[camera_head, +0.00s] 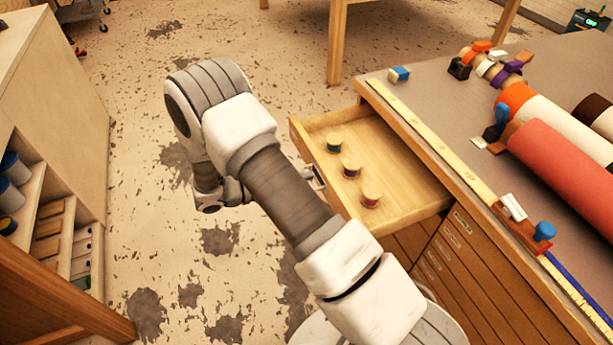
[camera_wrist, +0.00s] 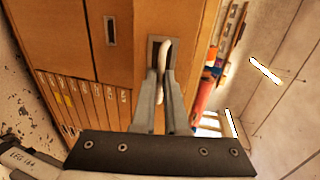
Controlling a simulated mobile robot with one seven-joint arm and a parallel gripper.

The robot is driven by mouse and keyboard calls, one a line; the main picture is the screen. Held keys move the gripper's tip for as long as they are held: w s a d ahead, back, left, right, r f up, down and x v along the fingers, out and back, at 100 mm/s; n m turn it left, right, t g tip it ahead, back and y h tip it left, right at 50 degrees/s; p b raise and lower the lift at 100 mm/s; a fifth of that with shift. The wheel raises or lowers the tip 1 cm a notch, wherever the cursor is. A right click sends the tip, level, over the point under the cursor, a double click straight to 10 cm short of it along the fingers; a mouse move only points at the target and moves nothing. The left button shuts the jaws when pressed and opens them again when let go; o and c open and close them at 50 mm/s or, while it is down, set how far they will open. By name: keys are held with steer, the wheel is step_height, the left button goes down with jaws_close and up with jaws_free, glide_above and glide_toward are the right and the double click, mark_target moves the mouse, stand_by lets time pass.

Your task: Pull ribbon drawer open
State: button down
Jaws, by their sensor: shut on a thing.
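The ribbon drawer (camera_head: 398,190) is pulled partly out of the wooden cabinet in the head view, and its inside shows. Three small spools (camera_head: 351,167) stand in a row on its floor. My gripper shows in the wrist view (camera_wrist: 165,95), with its fingers shut on a pale handle (camera_wrist: 164,55) on a wooden drawer front. In the head view my arm reaches to the outer side of the open drawer and hides part of its front. A bit of metal shows at that front (camera_head: 314,177), but the fingers cannot be made out clearly there.
The worktop (camera_head: 430,85) right of the drawer holds large rolls (camera_head: 565,170), a yellow ruler strip (camera_head: 430,135) and small clips. More closed drawers (camera_head: 480,260) lie below. A shelf unit (camera_head: 50,120) stands at the left.

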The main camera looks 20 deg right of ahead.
steer(key=c, duration=1)
jaws_free()
steer(key=shift+o, duration=0.2)
steer(key=v, duration=1.7)
steer(key=shift+a, duration=0.25)
steer(key=shift+r, duration=0.1)
steer(key=s+d+r+m+g+y+p, duration=0.1)
steer(key=s+d+r+m+g+y, duration=0.1)
steer(key=d+r+m+y, duration=0.4)
steer(key=s+d+r+m+g+y+p, duration=0.15)
steer(key=d+r+m, duration=0.35)
steer(key=r+m, duration=0.5)
steer(key=s+d+r+m+t+y+p, duration=0.1)
steer(key=s+d+r+m+t+y, duration=0.2)
steer(key=s+r+m, duration=0.3)
steer(key=s+d+r+m+t+y+p, duration=0.1)
steer(key=s+d+r+m+t+y, duration=0.2)
steer(key=s+m, duration=0.6)
step_height(320, 180, up, 3)
steer(key=m+t+y, duration=0.1)
steer(key=m+y, duration=0.1)
steer(key=m, duration=0.4)
steer(key=shift+s+d+r+m, duration=0.2)
steer(key=shift+s+m, duration=0.05)
steer(key=shift+m, duration=0.05)
